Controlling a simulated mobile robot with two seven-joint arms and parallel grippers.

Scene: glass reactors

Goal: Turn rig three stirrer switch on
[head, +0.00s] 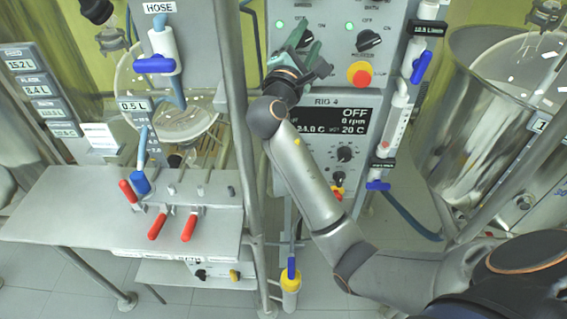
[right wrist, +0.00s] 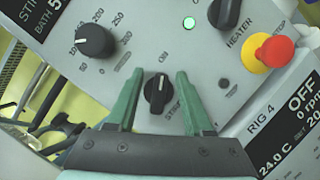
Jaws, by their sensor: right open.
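My right gripper (head: 300,42) reaches up to the grey control panel (head: 335,70). In the right wrist view its two green fingers (right wrist: 159,90) are open on either side of a small black rotary switch (right wrist: 158,93). An ON mark stands above the switch, and a partly covered label starting "STIR" lies below it. I cannot tell whether the fingers touch the switch. In the head view the gripper partly covers this switch. The panel's rig number is not readable. My left gripper is not in view.
The heater switch (head: 370,40) and a red stop button on yellow (head: 360,74) sit right of it. A scaled dial (right wrist: 95,41) is nearby. Rig 4's display (head: 333,122), below, reads OFF and 0 rpm. A steel post (head: 238,110) stands left of my arm.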

